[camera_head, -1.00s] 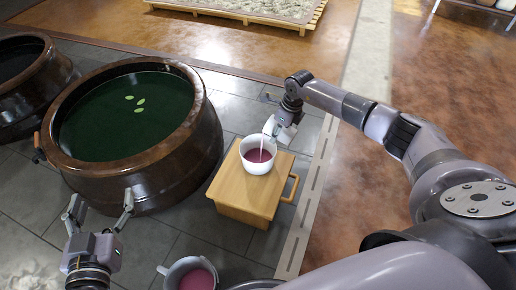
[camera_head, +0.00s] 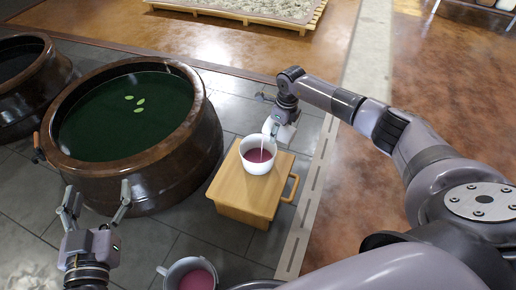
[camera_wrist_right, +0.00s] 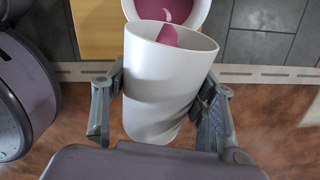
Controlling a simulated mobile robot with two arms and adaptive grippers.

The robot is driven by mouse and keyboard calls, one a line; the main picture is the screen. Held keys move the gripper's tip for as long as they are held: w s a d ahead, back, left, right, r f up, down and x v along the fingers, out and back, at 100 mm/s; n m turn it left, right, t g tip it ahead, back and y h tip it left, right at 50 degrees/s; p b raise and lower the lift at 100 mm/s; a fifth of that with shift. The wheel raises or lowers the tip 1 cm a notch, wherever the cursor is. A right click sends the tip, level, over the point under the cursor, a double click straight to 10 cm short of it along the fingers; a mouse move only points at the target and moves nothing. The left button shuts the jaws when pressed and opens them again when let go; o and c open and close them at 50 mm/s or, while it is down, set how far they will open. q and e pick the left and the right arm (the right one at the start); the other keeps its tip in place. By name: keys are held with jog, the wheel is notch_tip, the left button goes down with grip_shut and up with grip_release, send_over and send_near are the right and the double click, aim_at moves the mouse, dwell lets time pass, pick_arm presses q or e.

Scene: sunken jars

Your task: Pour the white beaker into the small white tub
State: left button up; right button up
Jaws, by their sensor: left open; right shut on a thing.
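The small white tub (camera_head: 257,166) stands on a wooden box and holds pink liquid. My right gripper (camera_wrist_right: 160,100) is shut on the white beaker (camera_wrist_right: 158,95), which is tilted toward the tub. Pink liquid shows inside the beaker at its far lip. The tub (camera_wrist_right: 203,14) lies just beyond that lip in the right wrist view. In the head view the beaker (camera_head: 284,131) shows small behind the tub, and a thin pale streak at the tub's far rim may be its edge or a stream. My left gripper (camera_head: 97,196) is open and empty, in front of the large jar.
A large brown jar (camera_head: 180,165) of dark green liquid with several leaves stands left of the wooden box (camera_head: 238,193). A darker jar (camera_head: 38,95) is further left. A white mug (camera_head: 172,275) with pink liquid is at the bottom. Grey floor is clear between jar and box.

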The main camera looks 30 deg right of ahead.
pick_arm(q)
jog(key=shift+r, duration=0.2)
jog(key=shift+d+r, duration=0.1)
jog(key=shift+r, duration=0.15)
jog(key=shift+r+t, duration=0.2)
jog(key=shift+t, duration=0.2)
dwell(0.4)
